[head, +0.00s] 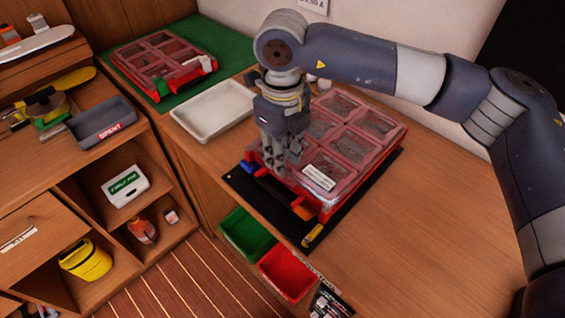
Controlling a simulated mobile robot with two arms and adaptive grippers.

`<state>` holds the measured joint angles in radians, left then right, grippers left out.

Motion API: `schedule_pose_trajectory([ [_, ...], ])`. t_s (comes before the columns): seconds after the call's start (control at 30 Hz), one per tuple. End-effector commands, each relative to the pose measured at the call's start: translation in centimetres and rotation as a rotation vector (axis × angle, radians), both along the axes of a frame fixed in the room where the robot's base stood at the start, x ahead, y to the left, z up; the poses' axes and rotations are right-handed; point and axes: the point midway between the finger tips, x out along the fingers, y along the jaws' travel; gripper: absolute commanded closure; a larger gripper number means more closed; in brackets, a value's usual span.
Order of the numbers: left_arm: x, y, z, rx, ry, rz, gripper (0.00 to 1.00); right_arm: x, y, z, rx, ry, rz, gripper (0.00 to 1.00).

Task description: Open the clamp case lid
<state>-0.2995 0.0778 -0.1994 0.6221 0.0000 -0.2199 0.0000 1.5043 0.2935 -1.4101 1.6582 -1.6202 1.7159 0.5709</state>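A red case with a clear, compartmented lid (372,122) and a white label (320,177) lies on a black mat (285,215) on the wooden worktop. Its lid looks down. My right gripper (276,168) points down at that front edge, between the two latches. Its fingers overlap the edge in the picture; I cannot tell contact or whether they are shut. My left gripper is not in view. A second red case (163,58) lies on a green mat (228,48) at the back left.
An empty white tray (212,110) lies left of the near case. Green (247,234) and red (287,273) bins sit below the worktop's front edge. A grey tray marked SPENT (101,121) is on the left shelf unit. The worktop at right is clear.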

Motion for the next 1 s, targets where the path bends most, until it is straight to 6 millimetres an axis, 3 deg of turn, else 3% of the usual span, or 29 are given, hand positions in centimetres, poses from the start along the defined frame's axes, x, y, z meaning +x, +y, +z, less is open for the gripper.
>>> schedule_pose_trajectory([
  [0.1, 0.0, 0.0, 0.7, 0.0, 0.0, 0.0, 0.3, -0.1, 0.0, -1.8, -0.001, 0.004, 0.0, 0.75],
  [0.3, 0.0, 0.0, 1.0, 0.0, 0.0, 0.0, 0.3, 0.0, 0.0, -3.7, -0.001, 0.001, 0.0, 0.75],
  [0.6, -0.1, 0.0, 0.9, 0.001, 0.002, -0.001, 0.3, 0.0, 0.0, -4.1, -0.001, -0.001, 0.0, 0.75],
  [0.63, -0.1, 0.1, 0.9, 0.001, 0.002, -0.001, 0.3, 0.0, 0.0, -4.1, -0.001, -0.001, 0.0, 0.77],
  [0.73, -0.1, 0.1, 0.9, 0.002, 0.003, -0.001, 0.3, 0.0, 0.0, -4.1, -0.001, -0.001, 0.0, 1.0],
  [1.0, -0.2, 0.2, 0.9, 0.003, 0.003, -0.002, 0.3, 0.0, 0.0, -4.0, 0.001, 0.0, -0.001, 1.0],
])
